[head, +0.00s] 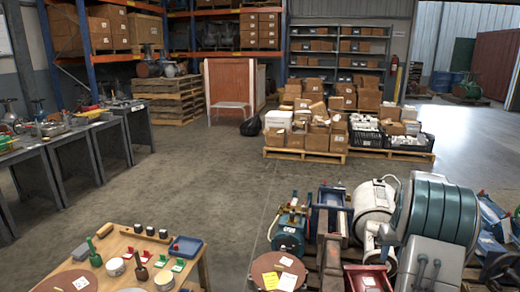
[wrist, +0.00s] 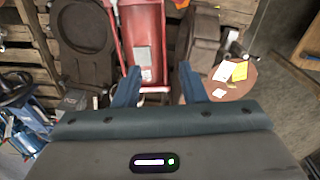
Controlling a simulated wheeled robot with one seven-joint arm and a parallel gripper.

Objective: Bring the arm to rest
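My gripper (wrist: 159,86) shows in the wrist view with its two blue fingers spread apart. Nothing is held between them. It points down over machine parts on wooden slats. A red metal part (wrist: 143,38) lies below and beyond the gap between the fingers. I cannot make out the gripper in the head view.
A brown round lid with notes (wrist: 240,83) is right of the fingers; a dark plate (wrist: 88,28) is left. In the head view, machines (head: 373,208) crowd the lower right, a wooden table (head: 127,238) stands lower left, and open floor (head: 190,180) lies between benches and boxes.

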